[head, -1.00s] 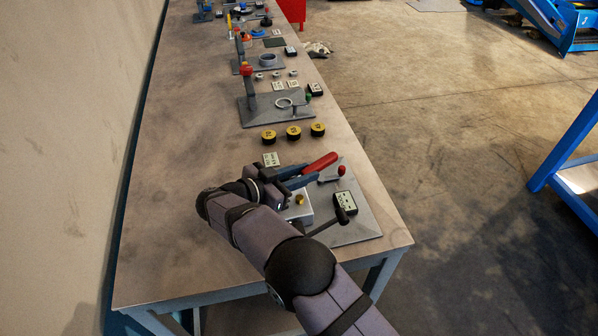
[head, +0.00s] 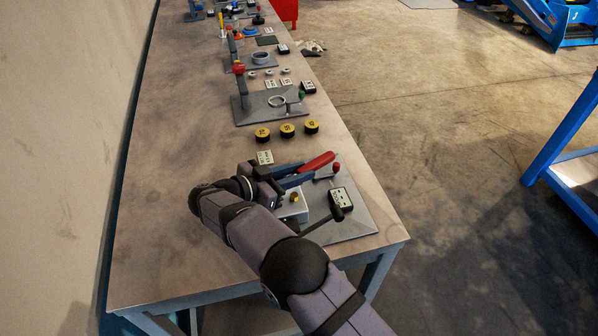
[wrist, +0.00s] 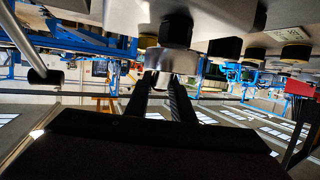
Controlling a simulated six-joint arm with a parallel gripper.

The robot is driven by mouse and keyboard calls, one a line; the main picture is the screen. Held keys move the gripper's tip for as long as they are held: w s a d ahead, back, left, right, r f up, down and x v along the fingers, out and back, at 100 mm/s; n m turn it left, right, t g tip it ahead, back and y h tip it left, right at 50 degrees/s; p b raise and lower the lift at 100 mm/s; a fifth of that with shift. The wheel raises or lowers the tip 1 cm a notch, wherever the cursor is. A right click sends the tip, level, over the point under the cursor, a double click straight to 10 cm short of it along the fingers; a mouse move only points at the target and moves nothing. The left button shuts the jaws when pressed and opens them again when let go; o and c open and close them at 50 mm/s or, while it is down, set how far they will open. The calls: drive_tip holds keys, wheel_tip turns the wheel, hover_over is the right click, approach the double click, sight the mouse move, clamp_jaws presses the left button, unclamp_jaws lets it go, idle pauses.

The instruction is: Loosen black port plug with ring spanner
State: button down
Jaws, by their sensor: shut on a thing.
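My gripper (wrist: 166,88) is shut on a grey metal piece (wrist: 171,60) in the wrist view. I cannot tell for sure whether this piece is the ring spanner. A black round part (wrist: 177,28) sits directly above it in that view, touching or very close. In the head view, my gripper (head: 283,179) is over the near grey board, beside a pale block (head: 294,208) with a brass knob (head: 294,196). A red handle (head: 317,161) sticks out just past the fingers. The black port plug cannot be told apart clearly in the head view.
The grey board (head: 360,223) also bears a black-ended rod (head: 322,224), a black labelled box (head: 341,198) and a red knob (head: 336,168). Yellow-topped discs (head: 287,131) and a label card (head: 265,157) lie beyond. The bench (head: 170,130) is bare at left.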

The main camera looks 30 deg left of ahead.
drive_tip(key=shift+f+b, duration=0.5)
drive_tip(key=shift+f, duration=0.35)
idle(0.3)
drive_tip(key=c, duration=2.3)
unclamp_jaws()
clamp_jaws()
drive_tip(key=shift+a+r+y+p, duration=0.1)
drive_tip(key=shift+a+y+p, duration=0.05)
drive_tip(key=shift+y+p, duration=0.15)
drive_tip(key=shift+w+a+n+t+y+p, duration=0.15)
drive_tip(key=shift+a+n+t+y+p, duration=0.2)
drive_tip(key=shift+n+y+p, duration=0.35)
drive_tip(key=shift+w+a+n+t+y+p, duration=0.1)
drive_tip(key=shift+a+n+t+y+p, duration=0.05)
drive_tip(key=shift+a+n+y+p, duration=0.55)
drive_tip(key=shift+y, duration=0.4)
